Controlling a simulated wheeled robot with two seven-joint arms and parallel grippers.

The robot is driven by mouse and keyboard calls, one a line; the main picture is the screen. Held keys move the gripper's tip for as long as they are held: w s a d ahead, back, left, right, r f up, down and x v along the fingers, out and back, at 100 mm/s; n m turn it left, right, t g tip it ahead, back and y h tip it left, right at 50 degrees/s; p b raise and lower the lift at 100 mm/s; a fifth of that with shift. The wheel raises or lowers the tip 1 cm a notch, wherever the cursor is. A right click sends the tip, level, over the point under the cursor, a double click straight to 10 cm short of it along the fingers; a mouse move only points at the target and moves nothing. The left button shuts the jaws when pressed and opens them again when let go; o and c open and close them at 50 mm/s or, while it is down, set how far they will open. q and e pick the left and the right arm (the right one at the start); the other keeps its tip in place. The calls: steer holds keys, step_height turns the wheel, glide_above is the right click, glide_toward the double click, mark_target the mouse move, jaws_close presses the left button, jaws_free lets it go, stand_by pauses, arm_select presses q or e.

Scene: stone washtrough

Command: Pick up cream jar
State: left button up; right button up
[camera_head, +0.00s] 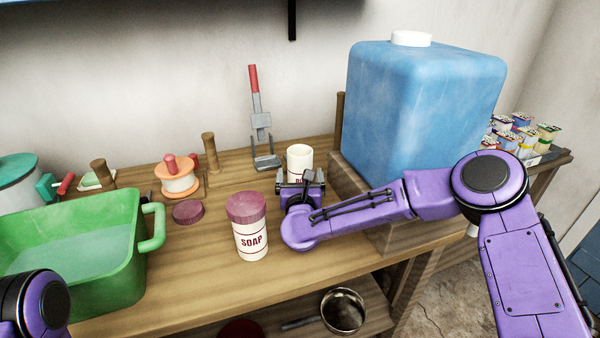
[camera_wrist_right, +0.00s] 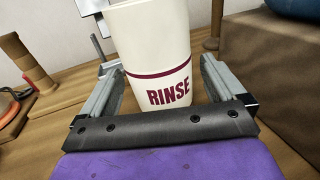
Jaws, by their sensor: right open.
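The cream jar (camera_head: 299,158) stands upright and uncovered on the wooden bench, left of the big blue tank. In the right wrist view the cream jar (camera_wrist_right: 155,50) carries a dark red band and the word RINSE. My right gripper (camera_head: 300,181) is open at the near side of the jar, and the gripper hides its lower front. In the right wrist view the fingers (camera_wrist_right: 157,75) lie on both sides of the jar, with gaps visible. Part of my left arm shows at the lower left, but its gripper is out of sight.
A white SOAP jar (camera_head: 250,238) with a pink lid stands close left of my right wrist. A loose pink lid (camera_head: 187,211) lies nearby. The blue tank (camera_head: 423,110) stands at the right, a green basin (camera_head: 120,270) at the left. A red-handled metal tool (camera_head: 260,120) stands behind.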

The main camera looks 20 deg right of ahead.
steer(key=shift+w+d, duration=0.15)
steer(key=shift+w, duration=0.25)
steer(key=c, duration=1.3)
